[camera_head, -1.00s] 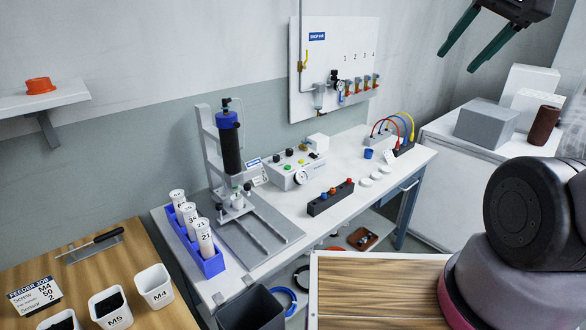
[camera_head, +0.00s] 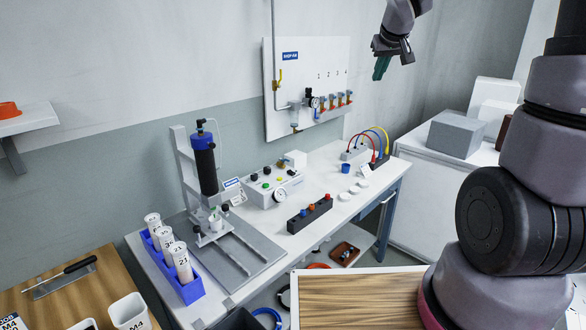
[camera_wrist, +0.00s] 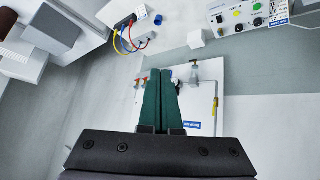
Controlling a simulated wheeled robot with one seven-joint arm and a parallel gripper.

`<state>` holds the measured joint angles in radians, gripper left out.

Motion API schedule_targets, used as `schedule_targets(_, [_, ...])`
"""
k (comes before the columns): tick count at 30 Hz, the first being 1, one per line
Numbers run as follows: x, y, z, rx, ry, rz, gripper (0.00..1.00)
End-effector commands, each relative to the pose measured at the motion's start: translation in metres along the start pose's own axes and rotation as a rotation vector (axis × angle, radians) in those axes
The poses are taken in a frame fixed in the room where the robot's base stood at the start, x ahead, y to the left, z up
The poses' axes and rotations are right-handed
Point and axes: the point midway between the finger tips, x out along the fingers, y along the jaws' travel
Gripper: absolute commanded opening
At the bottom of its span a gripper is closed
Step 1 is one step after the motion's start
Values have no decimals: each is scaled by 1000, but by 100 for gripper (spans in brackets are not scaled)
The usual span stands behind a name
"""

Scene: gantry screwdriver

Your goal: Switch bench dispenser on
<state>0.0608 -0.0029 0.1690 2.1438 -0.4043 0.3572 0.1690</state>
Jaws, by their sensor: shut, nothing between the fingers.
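The bench dispenser's control box (camera_head: 273,188) is a pale box with a round gauge, knobs and coloured buttons on the white bench. A stand with a dark blue-capped syringe (camera_head: 205,165) is to its left. In the wrist view the box (camera_wrist: 250,14) shows upside down at the top right, partly cut off by the frame edge. Whether it is on is too small to tell. My gripper (camera_head: 381,68) hangs high at the upper right, in front of the wall and well away from the box. Its green fingers (camera_wrist: 160,72) are together and empty.
A shop-air panel (camera_head: 272,112) with a yellow-handled valve and several outlets is on the wall above the bench. A power strip (camera_head: 354,152) with coloured cables is at the bench's right end. A black block (camera_head: 311,217) with coloured knobs is in front of the box.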

Motion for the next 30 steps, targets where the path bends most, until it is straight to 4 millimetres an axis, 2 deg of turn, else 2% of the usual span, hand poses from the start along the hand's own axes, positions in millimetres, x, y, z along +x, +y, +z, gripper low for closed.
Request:
schedule_targets(1, [23, -5, -6, -34, 1, -13, 0])
schedule_targets(6, [90, -27, -24, -145, 35, -69, 0])
schedule_targets(14, [194, -71, -29, -282, 93, -202, 0])
schedule_targets(18, [247, -101, -20, -338, 128, -293, 0])
schedule_targets(24, [313, -143, 5, -388, 180, -430, 0])
schedule_targets(30, [354, -175, 29, -412, 224, -536, 0])
